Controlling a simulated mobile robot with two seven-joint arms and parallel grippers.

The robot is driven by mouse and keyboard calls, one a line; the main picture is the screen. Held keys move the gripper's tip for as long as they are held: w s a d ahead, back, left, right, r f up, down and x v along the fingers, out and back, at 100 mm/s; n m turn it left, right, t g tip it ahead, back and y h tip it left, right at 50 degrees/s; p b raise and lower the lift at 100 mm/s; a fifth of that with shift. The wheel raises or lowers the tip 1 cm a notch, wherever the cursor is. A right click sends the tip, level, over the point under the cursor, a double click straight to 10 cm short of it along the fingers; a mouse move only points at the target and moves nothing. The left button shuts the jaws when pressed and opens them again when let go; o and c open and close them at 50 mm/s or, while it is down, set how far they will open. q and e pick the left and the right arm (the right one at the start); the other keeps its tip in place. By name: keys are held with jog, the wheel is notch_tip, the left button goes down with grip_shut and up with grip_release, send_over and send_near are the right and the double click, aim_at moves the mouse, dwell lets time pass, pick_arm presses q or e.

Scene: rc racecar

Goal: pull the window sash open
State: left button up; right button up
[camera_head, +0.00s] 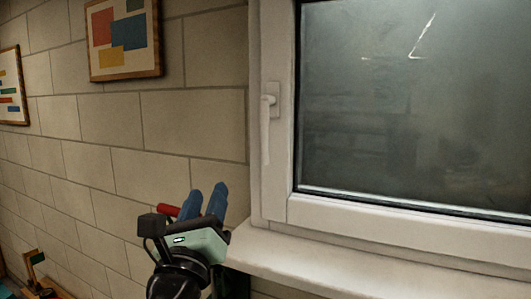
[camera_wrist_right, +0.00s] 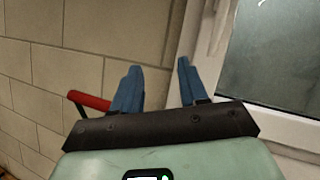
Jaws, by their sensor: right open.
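The window sash (camera_head: 283,150) has a white frame around dark glass and looks flush in its outer frame, with no visible gap. Its white handle (camera_head: 266,130) is on the left side of the sash, with its lever pointing down. My right gripper (camera_head: 206,193) is open, with two blue fingers pointing up and nothing between them. It is below and left of the handle, in front of the brick wall and apart from the handle. In the right wrist view, the open fingers (camera_wrist_right: 158,66) have wall between them, and the sash edge is to their right. My left gripper is not in view.
The white windowsill (camera_head: 330,265) juts out just right of my right gripper. A red bar (camera_wrist_right: 90,100) shows beside the left finger; I cannot tell what it belongs to. Framed pictures (camera_head: 123,40) hang on the wall. Small objects (camera_head: 45,285) are at the lower left.

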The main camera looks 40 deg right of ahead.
aim_at(264, 133)
jog(key=s+d+r+m+g+h, duration=0.2)
jog(key=s+d+r+m+g, duration=0.15)
jog(key=s+r+m, duration=0.3)
jog(key=shift+t, duration=0.25)
jog(key=p+x, duration=0.4)
jog(key=x, duration=0.7)
jog(key=shift+w+d+f+p, duration=0.1)
jog(key=shift+w+d+p, duration=0.05)
jog(key=shift+d+p, duration=0.15)
jog(key=shift+w+d, duration=0.3)
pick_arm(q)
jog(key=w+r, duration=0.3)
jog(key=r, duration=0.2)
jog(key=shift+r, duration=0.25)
pick_arm(e)
grip_shut()
